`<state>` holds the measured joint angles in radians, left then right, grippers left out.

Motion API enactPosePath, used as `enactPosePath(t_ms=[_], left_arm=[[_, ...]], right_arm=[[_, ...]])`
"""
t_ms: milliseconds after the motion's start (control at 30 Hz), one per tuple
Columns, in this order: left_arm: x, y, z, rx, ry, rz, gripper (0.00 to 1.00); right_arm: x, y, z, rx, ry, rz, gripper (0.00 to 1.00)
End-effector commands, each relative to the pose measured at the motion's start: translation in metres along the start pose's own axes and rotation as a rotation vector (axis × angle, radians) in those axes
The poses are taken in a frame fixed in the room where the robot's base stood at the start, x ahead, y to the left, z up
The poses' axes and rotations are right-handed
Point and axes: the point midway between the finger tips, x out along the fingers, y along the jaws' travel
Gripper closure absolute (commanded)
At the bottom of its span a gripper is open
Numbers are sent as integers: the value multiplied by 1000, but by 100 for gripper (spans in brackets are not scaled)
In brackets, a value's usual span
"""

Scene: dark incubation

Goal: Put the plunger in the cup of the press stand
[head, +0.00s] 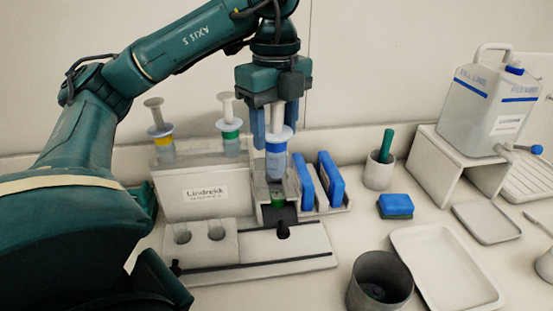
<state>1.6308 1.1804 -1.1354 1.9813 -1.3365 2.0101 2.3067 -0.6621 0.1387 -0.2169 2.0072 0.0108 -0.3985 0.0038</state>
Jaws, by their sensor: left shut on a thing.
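My left gripper (275,135) points down and is shut on a plunger (277,148) with a white stem and flange, a blue collar and a clear lower barrel. The plunger is upright. In the picture its lower end is just above a small stand (266,213) with a green piece (278,201) in it, which may be the press stand and its cup. I cannot tell whether the barrel touches or enters it. Two similar plungers, one with a yellow collar (162,143) and one with a green collar (230,136), stand in the labelled white rack (186,199). My right gripper is not in view.
Two blue blocks (330,180) stand close right of the stand. In front is a white base plate (265,246) with a two-hole block (200,241). A grey cup (379,282), an empty tray (440,265) and a blue sponge (396,205) lie to the right. A jug (487,105) stands behind.

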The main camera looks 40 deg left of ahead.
Motion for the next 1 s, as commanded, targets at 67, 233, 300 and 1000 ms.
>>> enactPosePath(t_ms=[67,233,300,1000], left_arm=[[12,0,0,0,0,2,85],[38,0,0,-1,0,2,85],[42,0,0,-1,0,1,85],[45,0,0,-1,0,-1,29]], right_arm=[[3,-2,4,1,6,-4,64],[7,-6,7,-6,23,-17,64],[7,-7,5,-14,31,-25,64],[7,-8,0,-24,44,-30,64]])
